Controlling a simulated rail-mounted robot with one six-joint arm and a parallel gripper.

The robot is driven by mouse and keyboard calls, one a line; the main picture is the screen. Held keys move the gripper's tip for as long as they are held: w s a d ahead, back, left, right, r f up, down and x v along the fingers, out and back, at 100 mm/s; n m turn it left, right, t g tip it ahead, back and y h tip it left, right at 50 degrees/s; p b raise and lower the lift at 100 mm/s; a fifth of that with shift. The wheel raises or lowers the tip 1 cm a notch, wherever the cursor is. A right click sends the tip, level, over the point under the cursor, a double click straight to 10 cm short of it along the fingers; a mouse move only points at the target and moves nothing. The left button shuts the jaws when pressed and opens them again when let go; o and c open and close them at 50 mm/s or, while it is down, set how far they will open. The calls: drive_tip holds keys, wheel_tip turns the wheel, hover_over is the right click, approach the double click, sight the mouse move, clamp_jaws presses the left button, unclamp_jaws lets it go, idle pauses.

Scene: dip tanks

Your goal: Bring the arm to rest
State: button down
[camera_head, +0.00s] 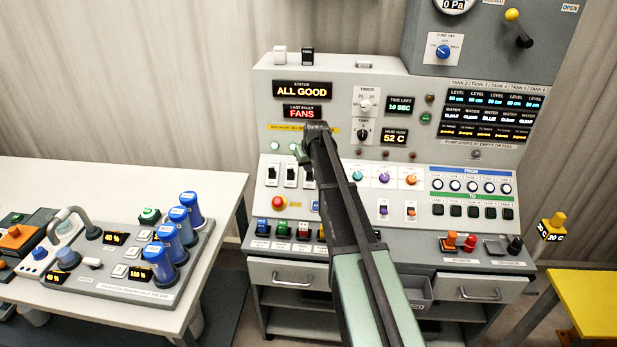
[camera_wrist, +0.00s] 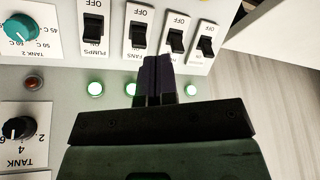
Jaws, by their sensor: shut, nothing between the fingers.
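My gripper (camera_wrist: 156,60) shows in the wrist view as two dark fingers pressed together with nothing between them. The fingertips lie over the lower edge of a row of black rocker switches (camera_wrist: 138,36) on white plates, between the two middle ones. I cannot tell whether they touch the panel. In the head view my arm reaches up across the control console (camera_head: 340,80), and the gripper (camera_head: 303,155) is partly hidden at the switch row (camera_head: 272,174). Green lamps (camera_wrist: 95,88) glow beside the fingers.
The status display (camera_head: 302,91) reads ALL GOOD; the last-fault display (camera_head: 302,112) reads FANS. A white table (camera_head: 215,190) at left holds a panel with several blue cylinders (camera_head: 188,208). A yellow table (camera_head: 590,300) stands at lower right. Drawers (camera_head: 478,288) sit under the console.

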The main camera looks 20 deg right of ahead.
drive_tip(key=shift+f, duration=0.1)
drive_tip(key=s+a+g, duration=0.1)
drive_tip(key=s+a, duration=0.6)
drive_tip(key=s, duration=0.5)
drive_tip(key=s+a+f+g, duration=0.1)
drive_tip(key=s+a+g, duration=0.1)
drive_tip(key=s+a, duration=0.6)
drive_tip(key=s+a+g, duration=0.1)
drive_tip(key=s+a, duration=0.6)
drive_tip(key=s, duration=0.9)
drive_tip(key=shift+a+f+g, duration=0.15)
drive_tip(key=shift+a+g, duration=0.15)
drive_tip(key=shift+a, duration=0.1)
